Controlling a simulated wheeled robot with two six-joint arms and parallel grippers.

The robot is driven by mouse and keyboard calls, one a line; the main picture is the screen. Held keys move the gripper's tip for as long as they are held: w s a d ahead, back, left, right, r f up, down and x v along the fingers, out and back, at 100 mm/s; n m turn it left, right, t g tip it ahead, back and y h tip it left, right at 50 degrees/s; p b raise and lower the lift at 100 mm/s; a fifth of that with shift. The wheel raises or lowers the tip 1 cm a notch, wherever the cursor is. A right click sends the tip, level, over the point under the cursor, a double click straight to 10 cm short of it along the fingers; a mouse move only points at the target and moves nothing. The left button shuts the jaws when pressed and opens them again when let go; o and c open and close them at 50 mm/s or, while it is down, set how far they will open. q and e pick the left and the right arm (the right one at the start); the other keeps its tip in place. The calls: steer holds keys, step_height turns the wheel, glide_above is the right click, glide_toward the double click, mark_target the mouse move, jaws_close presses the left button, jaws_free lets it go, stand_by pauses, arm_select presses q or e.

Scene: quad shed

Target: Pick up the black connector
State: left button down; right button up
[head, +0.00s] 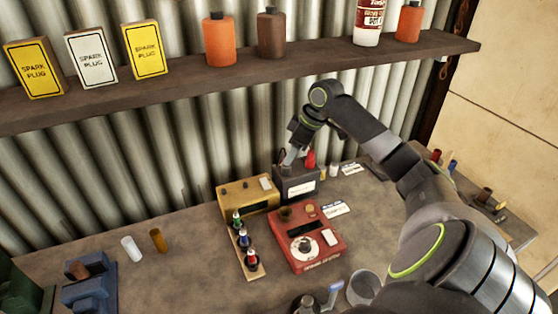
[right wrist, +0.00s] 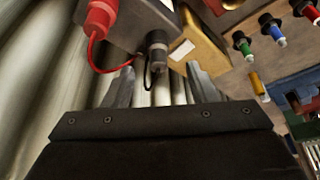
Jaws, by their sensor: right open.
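The black connector (right wrist: 157,48) shows in the right wrist view on the side of a dark grey box (right wrist: 135,18), with a thin black lead looping from it. My right gripper (right wrist: 160,76) is open, with one finger on each side of the connector's line and the connector just beyond the fingertips. I see no clear contact. In the head view, the right gripper (head: 291,157) is at the left part of the dark box (head: 297,190), and the black connector is mostly hidden there. A red connector (head: 310,159) stands to its right; it also shows in the right wrist view (right wrist: 101,17). My left gripper is out of view.
A tan box (head: 248,195) stands left of the dark box. A red tester (head: 318,262) and a strip with several coloured bulb-like parts (head: 247,268) are in front. A shelf (head: 200,86) with bottles and boxes runs above. The bench's left middle is mostly clear.

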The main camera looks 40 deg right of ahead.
steer(key=shift+w+a+f, duration=0.15)
steer(key=shift+a+f, duration=0.05)
steer(key=shift+f, duration=0.45)
steer(key=shift+w+a+f+p, duration=0.1)
steer(key=shift+w+f+p, duration=0.15)
steer(key=shift+p, duration=0.25)
steer(key=p+x, duration=0.1)
steer(key=x, duration=0.2)
steer(key=shift+w+f, duration=0.2)
steer(key=shift+w+f+p, duration=0.15)
steer(key=shift+f+p, duration=0.15)
steer(key=shift+f, duration=0.2)
steer(key=c, duration=1)
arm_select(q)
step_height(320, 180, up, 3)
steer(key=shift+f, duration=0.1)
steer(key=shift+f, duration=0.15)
arm_select(e)
steer(key=shift+r, duration=0.15)
